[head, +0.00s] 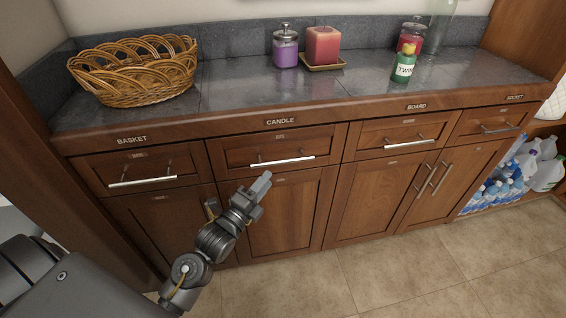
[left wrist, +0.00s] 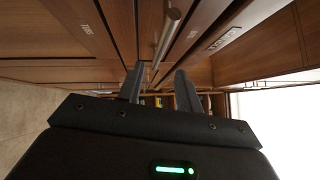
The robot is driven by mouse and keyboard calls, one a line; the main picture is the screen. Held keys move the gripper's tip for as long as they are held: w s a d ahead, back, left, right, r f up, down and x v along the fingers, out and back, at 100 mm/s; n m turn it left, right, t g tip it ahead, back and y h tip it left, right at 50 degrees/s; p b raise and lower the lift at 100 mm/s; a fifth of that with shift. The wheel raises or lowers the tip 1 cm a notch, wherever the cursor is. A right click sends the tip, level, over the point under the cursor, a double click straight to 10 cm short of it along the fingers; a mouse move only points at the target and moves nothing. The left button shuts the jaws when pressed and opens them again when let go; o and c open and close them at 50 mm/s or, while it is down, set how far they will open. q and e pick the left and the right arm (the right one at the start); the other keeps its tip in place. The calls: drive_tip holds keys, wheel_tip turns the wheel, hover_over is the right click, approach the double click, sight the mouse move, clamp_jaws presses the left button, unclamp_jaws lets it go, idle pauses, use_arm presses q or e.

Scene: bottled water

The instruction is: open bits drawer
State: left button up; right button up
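The drawer under the CANDLE label (head: 236,150) is closed and has a long silver bar handle (head: 282,161). Its own small label (head: 280,136) is too small to read surely. My left gripper (head: 264,180) is just below and left of this handle's middle, in front of the cabinet. In the left wrist view the two fingers of my left gripper (left wrist: 158,82) are apart with nothing held. A bar handle (left wrist: 166,32) shows beyond and between the fingertips, and I see no contact. My right gripper is not in view.
Closed drawers under BASKET (head: 143,181), BOARD (head: 409,142) and SOCKET (head: 496,128) flank it, with cabinet doors (head: 290,212) below. On the counter (head: 230,85) stand a wicker basket (head: 135,72), purple jar (head: 286,48), red candle (head: 323,45) and green bottle (head: 403,68). The floor (head: 440,260) is clear.

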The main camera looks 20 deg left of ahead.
sight(283, 162)
use_arm(q)
drive_tip(key=x, duration=0.9)
drive_tip(key=shift+w, duration=0.2)
drive_tip(key=shift+f, duration=0.1)
clamp_jaws()
